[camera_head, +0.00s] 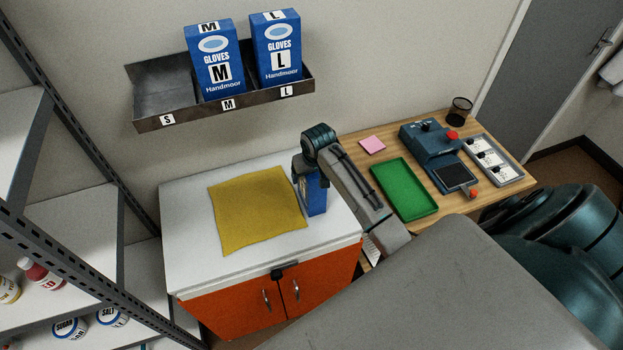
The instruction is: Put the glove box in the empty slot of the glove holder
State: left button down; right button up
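The glove holder (148,126) is a dark metal tray on the wall with slots labelled S, M and L. Its S slot (163,85) at the left is empty. A blue M glove box (214,62) and a blue L glove box (277,47) stand in the other two. Another blue box (317,200), its label mostly hidden, is at the right side of the white cabinet top. My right gripper (309,174) reaches down over this box from above, at its upper end. Its fingers are mostly hidden, so their grip is unclear. My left gripper is out of view.
A yellow cloth (255,210) lies on the white cabinet top (190,240), left of the box. A grey shelf rack (75,215) stands at the left. A wooden table (490,135) at the right holds a green tray (404,190) and a blue device (430,143).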

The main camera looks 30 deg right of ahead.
jog(key=c, duration=1.6)
jog(key=shift+c, duration=0.7)
jog(key=shift+r, duration=0.1)
jog(key=shift+r, duration=0.1)
